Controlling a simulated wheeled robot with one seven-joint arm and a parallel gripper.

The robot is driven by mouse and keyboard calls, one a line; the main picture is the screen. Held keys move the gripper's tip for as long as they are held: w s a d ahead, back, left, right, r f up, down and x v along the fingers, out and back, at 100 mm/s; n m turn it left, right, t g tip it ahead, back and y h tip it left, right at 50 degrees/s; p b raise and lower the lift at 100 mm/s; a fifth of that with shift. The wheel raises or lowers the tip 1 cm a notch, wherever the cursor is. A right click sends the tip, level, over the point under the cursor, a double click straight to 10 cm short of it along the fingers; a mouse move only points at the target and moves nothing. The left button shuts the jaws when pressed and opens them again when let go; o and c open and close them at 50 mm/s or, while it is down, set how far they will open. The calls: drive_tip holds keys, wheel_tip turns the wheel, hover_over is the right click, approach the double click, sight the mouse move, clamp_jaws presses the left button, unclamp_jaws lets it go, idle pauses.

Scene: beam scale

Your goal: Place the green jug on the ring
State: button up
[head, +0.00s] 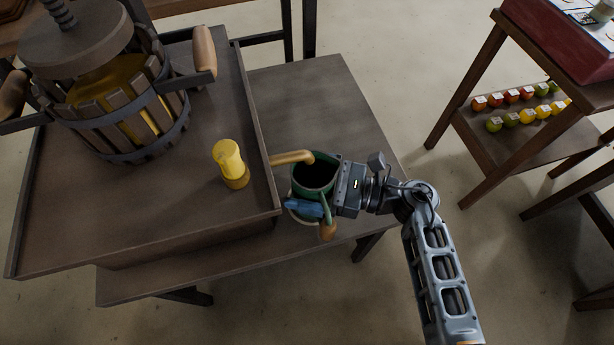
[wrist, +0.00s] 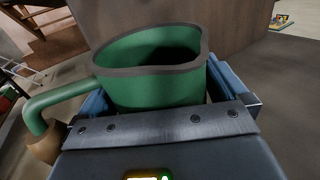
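The green jug (head: 314,176) stands upright, or nearly so, at the right side of the press table, its dark open mouth facing up. Its handle, with a brown lower end (head: 327,231), points toward the front in the head view. My gripper (head: 310,196) reaches in from the right with its blue fingers on either side of the jug's body. In the wrist view the jug (wrist: 150,85) fills the space between the fingers, which look pressed to its sides. A wooden spout (head: 291,157) ends at the jug's rim.
A wooden press (head: 120,110) stands on a raised tray (head: 190,215) at left. A yellow cylinder (head: 229,160) stands near the tray's right edge. The lower tabletop (head: 325,105) is clear behind the jug. A shelf with several small fruits (head: 528,115) stands at right.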

drive_tip(key=shift+r, duration=0.2)
drive_tip(key=b+v, duration=0.1)
drive_tip(key=v, duration=1.1)
drive_tip(key=shift+f, duration=0.15)
